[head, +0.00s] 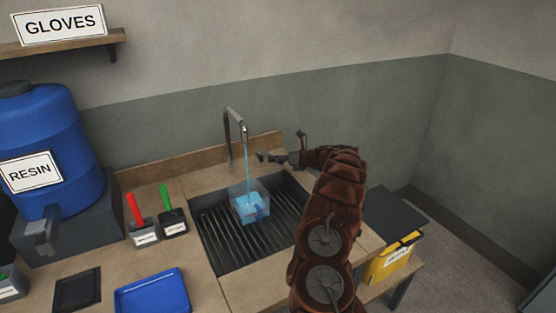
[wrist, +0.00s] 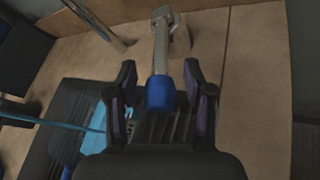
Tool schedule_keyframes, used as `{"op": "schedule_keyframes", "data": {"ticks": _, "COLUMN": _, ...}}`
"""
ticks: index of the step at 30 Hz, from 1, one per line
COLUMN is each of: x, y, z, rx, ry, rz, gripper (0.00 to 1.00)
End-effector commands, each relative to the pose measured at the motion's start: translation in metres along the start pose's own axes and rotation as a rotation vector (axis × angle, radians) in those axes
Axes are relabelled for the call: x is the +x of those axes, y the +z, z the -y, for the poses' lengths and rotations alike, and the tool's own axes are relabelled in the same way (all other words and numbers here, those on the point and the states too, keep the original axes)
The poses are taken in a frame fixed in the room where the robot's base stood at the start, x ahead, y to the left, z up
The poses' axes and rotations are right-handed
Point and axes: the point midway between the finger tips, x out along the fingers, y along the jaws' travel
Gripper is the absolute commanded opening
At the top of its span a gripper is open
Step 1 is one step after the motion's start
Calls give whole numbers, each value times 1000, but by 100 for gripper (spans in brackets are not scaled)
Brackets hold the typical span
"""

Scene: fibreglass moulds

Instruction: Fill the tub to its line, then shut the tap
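A clear tub (head: 250,207) with light-blue water in it stands on the sink's black ribbed grid. Its fill line and exact water level are too small to make out. A blue stream (head: 247,170) runs into the tub from the metal tap spout (head: 236,122). In the wrist view, the tap's lever with a blue end (wrist: 160,94) lies between the fingers of my gripper (wrist: 161,88). The fingers are open, with a gap on each side of the blue end. In the head view my gripper (head: 262,157) is just right of the spout, above the sink's back edge.
Red-handled (head: 137,212) and green-handled (head: 168,204) tools stand in holders left of the sink. A blue tray (head: 152,293) lies at the front. A blue resin drum (head: 45,130) stands at the left, and a yellow bin (head: 392,260) is right of the counter.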

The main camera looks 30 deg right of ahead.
Motion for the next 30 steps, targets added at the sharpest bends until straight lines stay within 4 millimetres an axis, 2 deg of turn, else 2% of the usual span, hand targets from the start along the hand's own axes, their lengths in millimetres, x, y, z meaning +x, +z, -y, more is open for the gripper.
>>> {"op": "schedule_keyframes", "data": {"ticks": 7, "x": -1, "y": 0, "z": 1, "rx": 0, "ry": -1, "rz": 0, "gripper": 52}}
{"op": "schedule_keyframes", "data": {"ticks": 11, "x": -8, "y": 1, "z": 1, "rx": -1, "ry": -2, "rz": 0, "gripper": 52}}
{"op": "schedule_keyframes", "data": {"ticks": 17, "x": -34, "y": 0, "z": 1, "rx": 4, "ry": -2, "rz": 2, "gripper": 52}}
{"op": "schedule_keyframes", "data": {"ticks": 24, "x": -76, "y": 2, "z": 1, "rx": 2, "ry": -4, "rz": 4, "gripper": 52}}
{"op": "schedule_keyframes", "data": {"ticks": 30, "x": -104, "y": 1, "z": 0, "rx": 1, "ry": -1, "rz": 2, "gripper": 52}}
